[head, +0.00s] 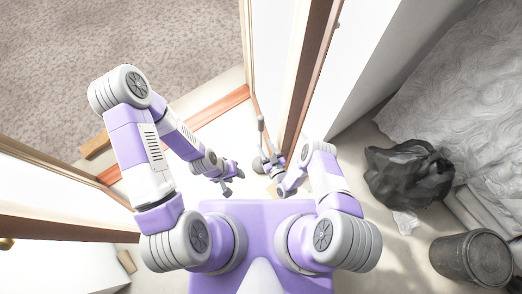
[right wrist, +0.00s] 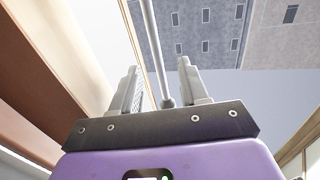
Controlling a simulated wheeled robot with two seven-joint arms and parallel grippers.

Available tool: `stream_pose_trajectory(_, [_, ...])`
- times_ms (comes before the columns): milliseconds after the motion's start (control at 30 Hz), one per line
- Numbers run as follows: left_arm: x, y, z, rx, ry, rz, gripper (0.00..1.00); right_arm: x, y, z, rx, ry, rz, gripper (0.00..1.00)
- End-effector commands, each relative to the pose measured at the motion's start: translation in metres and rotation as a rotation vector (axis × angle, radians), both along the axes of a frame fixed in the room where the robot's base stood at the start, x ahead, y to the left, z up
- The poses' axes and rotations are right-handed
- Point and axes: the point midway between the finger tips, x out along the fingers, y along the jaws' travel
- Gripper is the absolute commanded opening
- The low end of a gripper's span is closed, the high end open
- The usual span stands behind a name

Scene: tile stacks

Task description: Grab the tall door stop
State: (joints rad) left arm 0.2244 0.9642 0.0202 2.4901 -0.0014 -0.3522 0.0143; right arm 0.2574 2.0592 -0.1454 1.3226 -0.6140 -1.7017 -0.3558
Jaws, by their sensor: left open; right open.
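A thin grey rod with a rounded end, which looks like the tall door stop (head: 262,131), stands by the door frame in the middle of the head view. In the right wrist view the grey rod (right wrist: 154,50) runs down between the two fingers of my right gripper (right wrist: 162,88), with its rounded end low in the gap. The fingers are apart; I cannot tell whether either touches it. My right gripper is also at the rod in the head view (head: 268,164), small and partly mixed with it. My left gripper (head: 233,182) is open and empty, lower and to the left.
A wooden door frame (head: 297,85) rises close beside my right gripper. A white door (head: 60,195) is at the left, with brown carpet (head: 150,40) beyond. A black bag (head: 408,172) and a dark bin (head: 472,258) stand at the right.

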Motion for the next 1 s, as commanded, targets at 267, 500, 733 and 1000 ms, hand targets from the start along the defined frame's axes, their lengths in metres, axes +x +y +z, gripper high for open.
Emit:
stream_pose_trajectory(267, [-0.001,0.0,-0.013,0.0,0.002,0.0,0.43,0.028,0.012,-0.003,0.001,-0.002,0.0,0.44])
stream_pose_trajectory(500, [-0.001,0.0,-0.029,0.0,0.001,0.001,0.43,0.061,0.024,-0.006,0.0,-0.001,0.001,0.44])
stream_pose_trajectory(733, [-0.001,0.0,-0.03,0.0,0.001,0.001,0.43,0.069,0.028,-0.004,0.0,0.002,-0.001,0.44])
stream_pose_trajectory(1000, [0.0,0.0,-0.03,0.0,0.001,0.001,0.43,0.068,0.028,-0.004,0.0,0.002,-0.001,0.2])
